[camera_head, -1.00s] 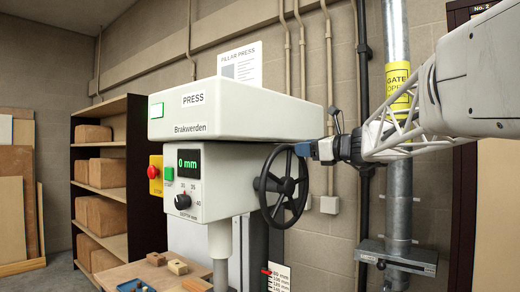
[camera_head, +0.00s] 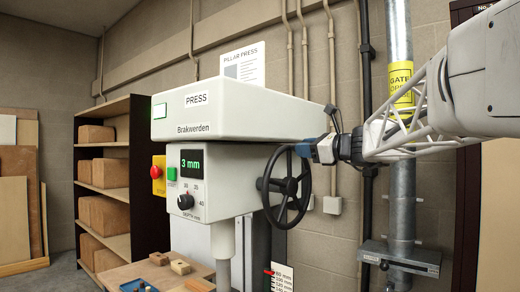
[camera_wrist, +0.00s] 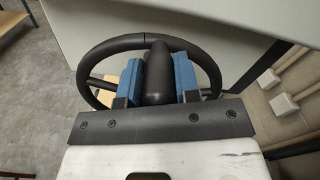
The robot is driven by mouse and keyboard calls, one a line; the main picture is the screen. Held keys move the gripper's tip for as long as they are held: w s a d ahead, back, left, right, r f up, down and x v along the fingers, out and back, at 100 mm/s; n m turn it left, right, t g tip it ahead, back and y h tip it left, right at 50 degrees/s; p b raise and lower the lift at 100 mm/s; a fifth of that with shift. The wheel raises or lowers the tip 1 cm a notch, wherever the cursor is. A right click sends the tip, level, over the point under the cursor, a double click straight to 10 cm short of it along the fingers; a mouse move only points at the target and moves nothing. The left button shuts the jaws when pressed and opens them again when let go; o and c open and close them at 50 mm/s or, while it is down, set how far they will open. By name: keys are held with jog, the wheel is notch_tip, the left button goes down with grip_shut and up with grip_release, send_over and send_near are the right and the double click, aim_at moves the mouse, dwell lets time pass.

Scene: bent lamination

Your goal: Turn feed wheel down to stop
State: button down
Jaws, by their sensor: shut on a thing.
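The black feed wheel (camera_head: 286,192) is on the right side of the white pillar press (camera_head: 215,150). My gripper (camera_head: 309,149) reaches in from the right at the wheel's upper right rim. In the wrist view the wheel (camera_wrist: 103,48) shows as a ring, and my gripper's blue fingers (camera_wrist: 158,80) are shut on a thick black handle (camera_wrist: 155,72) of the wheel. The press's green display (camera_head: 192,160) reads 3 mm. A depth knob (camera_head: 185,201) with a number scale sits below it. The spindle's lower end is out of view.
A red stop button (camera_head: 155,172) and a green button (camera_head: 171,174) are on the press front. A table (camera_head: 150,270) with small wooden blocks stands below. Pipes (camera_head: 399,200) run up the wall behind my arm. A shelf (camera_head: 110,170) with boxes is at left.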

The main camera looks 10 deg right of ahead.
jog(key=shift+s+a+n, duration=0.35)
jog(key=shift+n, duration=0.05)
jog(key=s+a+n, duration=0.1)
jog(key=n, duration=0.1)
jog(key=s+a+f+n, duration=0.1)
jog(key=s+a+n, duration=0.1)
jog(key=shift+f, duration=0.2)
jog(key=s+a+f+n, duration=0.1)
jog(key=n, duration=0.1)
jog(key=s+a+f+n, duration=0.1)
jog(key=f+n, duration=0.1)
jog(key=s+a+f+n, duration=0.1)
jog(key=n, duration=0.1)
jog(key=shift+s+f+n, duration=0.1)
jog(key=shift+f+n, duration=0.1)
jog(key=shift+n, duration=0.1)
jog(key=shift+s+a+f+n, duration=0.2)
jog(key=shift+f+n, duration=0.35)
jog(key=shift+n, duration=0.05)
jog(key=shift+s+a+f+n, duration=0.15)
jog(key=shift+a+f+n, duration=0.05)
jog(key=shift+f+n, duration=0.4)
jog(key=shift+s+a+f, duration=0.1)
jog(key=shift+a+f, duration=0.05)
jog(key=shift+f, duration=0.65)
jog(key=c, duration=1)
grip_release()
jog(key=shift+c, duration=0.2)
jog(key=shift+o, duration=1)
jog(key=shift+s, duration=0.1)
